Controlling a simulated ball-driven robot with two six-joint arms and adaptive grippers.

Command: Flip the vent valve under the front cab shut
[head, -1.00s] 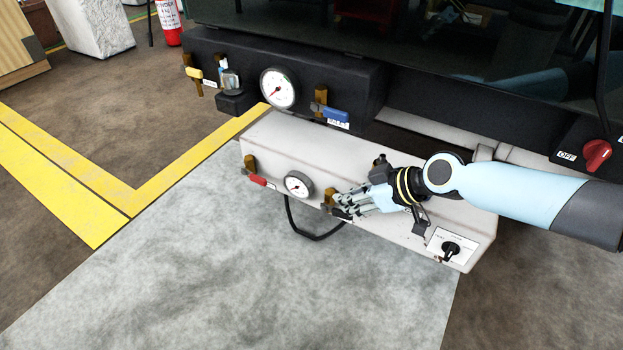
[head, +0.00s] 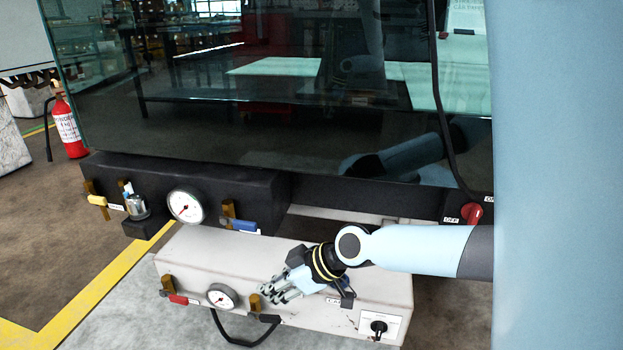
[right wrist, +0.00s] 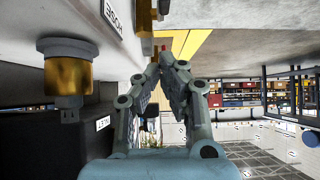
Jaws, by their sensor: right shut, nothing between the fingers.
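Under the front cab, a pale box (head: 200,250) carries small brass valves. One brass valve (head: 254,301) sits beside the fingertips of my right gripper (head: 270,294); I cannot tell from its label whether it is the vent valve, and its handle is partly hidden. A red-handled valve (head: 176,297) is further left on the same face, next to a gauge (head: 221,297). My right gripper is shut and empty, fingertips together in the right wrist view (right wrist: 166,62). That view also shows a large brass fitting (right wrist: 68,76) beside the fingers. My left gripper is out of view.
The black bumper above holds a yellow-handled valve (head: 97,200), a larger gauge (head: 186,206) and a blue-handled valve (head: 240,225). A rotary switch (head: 379,327) is at the box's right end. A red switch (head: 471,213) is on the bumper.

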